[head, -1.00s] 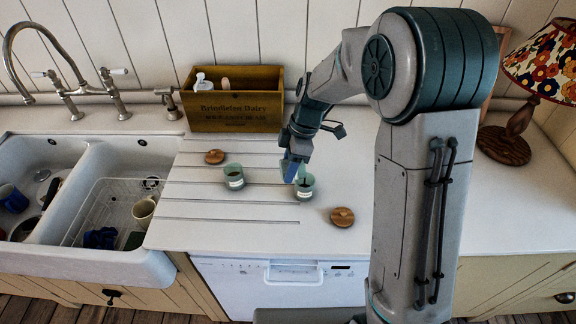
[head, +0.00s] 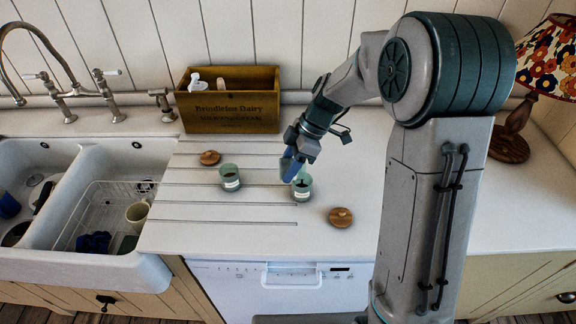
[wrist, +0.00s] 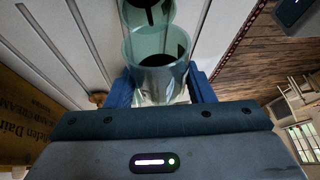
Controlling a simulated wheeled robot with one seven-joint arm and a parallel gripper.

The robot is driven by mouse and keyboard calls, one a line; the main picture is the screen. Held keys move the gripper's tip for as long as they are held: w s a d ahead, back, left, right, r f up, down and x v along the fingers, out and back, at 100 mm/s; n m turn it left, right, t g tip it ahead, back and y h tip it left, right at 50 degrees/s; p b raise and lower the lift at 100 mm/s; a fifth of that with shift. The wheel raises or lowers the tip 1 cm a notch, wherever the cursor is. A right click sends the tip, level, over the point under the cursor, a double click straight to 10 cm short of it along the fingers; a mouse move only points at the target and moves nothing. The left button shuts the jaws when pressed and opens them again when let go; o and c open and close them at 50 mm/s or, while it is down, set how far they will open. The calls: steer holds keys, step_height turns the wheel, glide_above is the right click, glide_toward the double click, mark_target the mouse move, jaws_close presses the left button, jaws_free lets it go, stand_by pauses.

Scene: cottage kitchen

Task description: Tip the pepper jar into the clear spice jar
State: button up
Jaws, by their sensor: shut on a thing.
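Two small greenish see-through jars with white labels and dark contents stand open on the white counter. My gripper (head: 296,176) has its blue fingers shut around the right one, which I take as the pepper jar (head: 303,190). It looks upright; I cannot tell whether it is off the counter. The left jar (head: 230,180), taken as the clear spice jar, stands apart from it. In the wrist view the held jar (wrist: 155,84) sits between the fingers, dark matter inside, with the other jar (wrist: 138,32) beyond it. The labels are too small to read.
One round wooden lid (head: 210,158) lies behind the left jar, another (head: 341,217) right of the held jar. A wooden box (head: 228,112) stands at the back. The sink (head: 65,255) is at left, a lamp (head: 508,145) at right. The counter between the jars is clear.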

steer(key=shift+a+r+h+p, duration=0.1)
steer(key=shift+r+h+p, duration=0.3)
steer(key=shift+p, duration=0.15)
steer(key=shift+r+h+p, duration=0.25)
steer(key=shift+h+p, duration=0.5)
steer(key=shift+h, duration=0.15)
steer(key=shift+h+p, duration=0.45)
steer(key=shift+h, duration=0.25)
steer(key=shift+t, duration=0.3)
